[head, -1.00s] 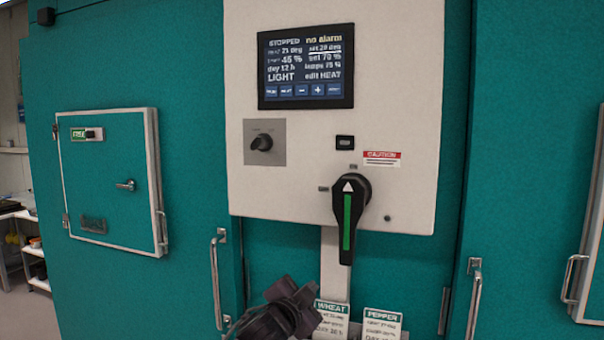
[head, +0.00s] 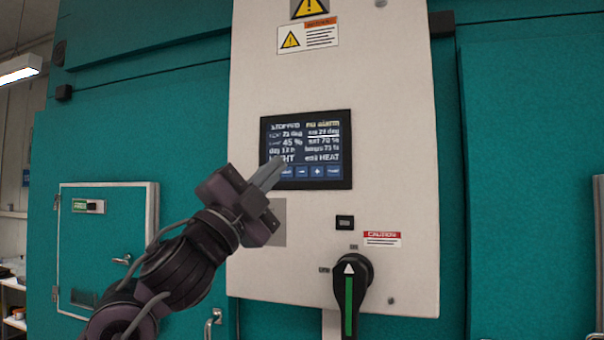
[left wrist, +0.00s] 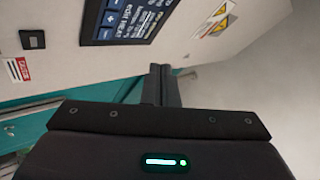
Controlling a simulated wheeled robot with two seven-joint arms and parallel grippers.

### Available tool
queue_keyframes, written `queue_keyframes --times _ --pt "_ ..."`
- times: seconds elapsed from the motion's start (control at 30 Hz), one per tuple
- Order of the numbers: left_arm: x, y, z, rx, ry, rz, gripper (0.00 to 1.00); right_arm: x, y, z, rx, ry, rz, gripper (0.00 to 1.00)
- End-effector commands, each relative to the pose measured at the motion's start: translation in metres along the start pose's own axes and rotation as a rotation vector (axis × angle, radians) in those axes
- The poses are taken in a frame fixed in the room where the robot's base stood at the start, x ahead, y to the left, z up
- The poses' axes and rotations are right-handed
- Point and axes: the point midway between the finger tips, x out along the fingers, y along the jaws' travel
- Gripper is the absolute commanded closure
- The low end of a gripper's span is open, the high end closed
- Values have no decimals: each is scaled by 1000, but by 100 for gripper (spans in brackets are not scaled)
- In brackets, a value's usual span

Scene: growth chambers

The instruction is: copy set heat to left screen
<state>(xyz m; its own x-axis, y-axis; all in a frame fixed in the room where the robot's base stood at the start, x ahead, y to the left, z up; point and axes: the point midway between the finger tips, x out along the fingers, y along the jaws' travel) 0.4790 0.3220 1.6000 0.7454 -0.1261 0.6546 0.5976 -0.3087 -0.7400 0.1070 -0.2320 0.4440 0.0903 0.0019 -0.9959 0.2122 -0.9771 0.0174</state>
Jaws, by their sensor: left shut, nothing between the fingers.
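The control screen (head: 318,140) is set in a white panel (head: 390,130). It reads "STOPPED", "no alarm", "45 %", "set 70 %" and "edit HEAT", with a row of blue buttons (head: 317,171) along its bottom. Some smaller text is blurred. My left gripper (head: 272,172) is shut and empty, with its fingertips in front of the screen's lower left corner, hiding the leftmost button and part of "LIGHT". I cannot tell whether it touches. In the left wrist view the shut fingers (left wrist: 160,85) point toward the panel beside the screen (left wrist: 125,20). My right gripper is not in view.
A black rotary handle with a green stripe (head: 349,300) sticks out below the screen. A small black switch (head: 345,222) and a caution label (head: 381,239) are above it. My arm covers the knob plate (head: 279,222). A teal chamber door (head: 105,240) is at left.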

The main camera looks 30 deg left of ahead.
Motion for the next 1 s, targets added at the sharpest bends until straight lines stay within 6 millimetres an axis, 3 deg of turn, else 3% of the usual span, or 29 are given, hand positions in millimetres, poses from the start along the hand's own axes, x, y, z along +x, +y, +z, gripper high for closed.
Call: queue_keyframes --times 0.27,0.7,1.0 --pt "4 2 2 -3 -2 1 100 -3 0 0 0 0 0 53" --pt "44 28 31 -5 -5 2 100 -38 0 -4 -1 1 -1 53" --pt "60 43 44 -4 -3 0 100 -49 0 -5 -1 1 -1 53"
